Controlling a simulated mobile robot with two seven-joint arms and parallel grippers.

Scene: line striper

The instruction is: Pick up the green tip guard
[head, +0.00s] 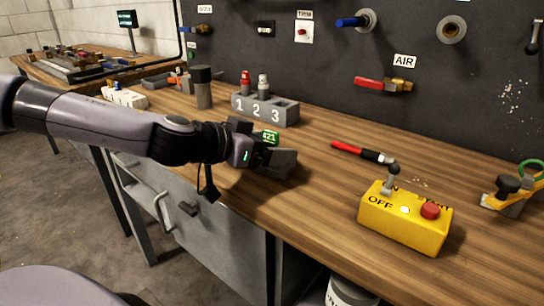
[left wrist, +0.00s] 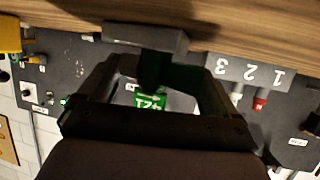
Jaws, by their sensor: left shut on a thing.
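The green tip guard (head: 270,137), a small green piece marked 421, is at the end of my left arm above the tabletop. My left gripper (head: 259,150) is shut on it. The guard also shows between the dark fingers in the left wrist view (left wrist: 150,99), with its marking upside down. A grey block (head: 278,164) is just below and beside the gripper. I cannot tell whether the guard touches this block. My right gripper is not in view.
A grey stand marked 1 2 3 (head: 265,112) holds a red and a white piece behind the gripper. A dark cylinder (head: 202,88) stands to its left.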

